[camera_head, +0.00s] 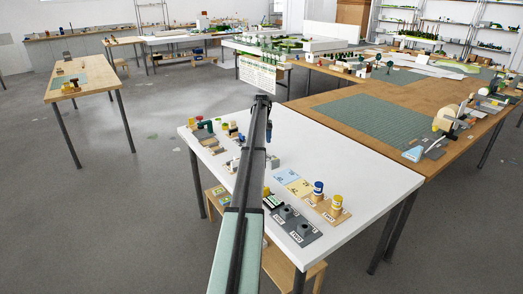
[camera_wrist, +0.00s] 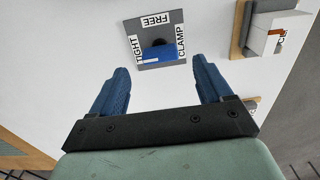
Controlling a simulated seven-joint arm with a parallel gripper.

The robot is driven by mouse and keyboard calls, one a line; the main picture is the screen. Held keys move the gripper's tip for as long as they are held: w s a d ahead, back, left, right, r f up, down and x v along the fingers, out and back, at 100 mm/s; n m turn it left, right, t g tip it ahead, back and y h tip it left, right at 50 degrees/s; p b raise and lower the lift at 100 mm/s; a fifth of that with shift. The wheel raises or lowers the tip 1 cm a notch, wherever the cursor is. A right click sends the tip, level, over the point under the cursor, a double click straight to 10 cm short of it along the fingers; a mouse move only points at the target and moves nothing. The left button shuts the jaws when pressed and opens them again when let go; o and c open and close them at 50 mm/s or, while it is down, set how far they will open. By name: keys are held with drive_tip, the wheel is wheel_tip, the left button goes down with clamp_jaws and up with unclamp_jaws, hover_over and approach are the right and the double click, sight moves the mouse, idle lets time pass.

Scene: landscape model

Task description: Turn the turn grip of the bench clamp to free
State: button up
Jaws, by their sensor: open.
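The bench clamp shows in the wrist view as a grey plate (camera_wrist: 178,63) with the word FREE on its far edge, TIGHT on its left and CLAMP on its right. Its blue turn grip (camera_wrist: 160,54) lies crosswise on the plate, its length running left to right between TIGHT and CLAMP, with a dark round part behind it. My gripper (camera_wrist: 158,68) is open and empty, its two blue fingers wide apart at either side of the near part of the plate, not touching the grip. In the head view my gripper (camera_head: 268,132) hangs over the white table, and I cannot make out the clamp there.
The white table (camera_head: 355,172) has bare room at its right. Nearby are blue and yellow knobs on wooden blocks (camera_head: 325,210), a grey plate with dark knobs (camera_head: 292,232) and small fixtures at the left. A wooden board with a white box (camera_wrist: 272,35) stands right of the clamp.

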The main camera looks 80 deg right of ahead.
drive_tip(key=shift+f, duration=2.55)
drive_tip(key=shift+c, duration=0.4)
drive_tip(key=c, duration=1)
drive_tip(key=shift+o, duration=0.2)
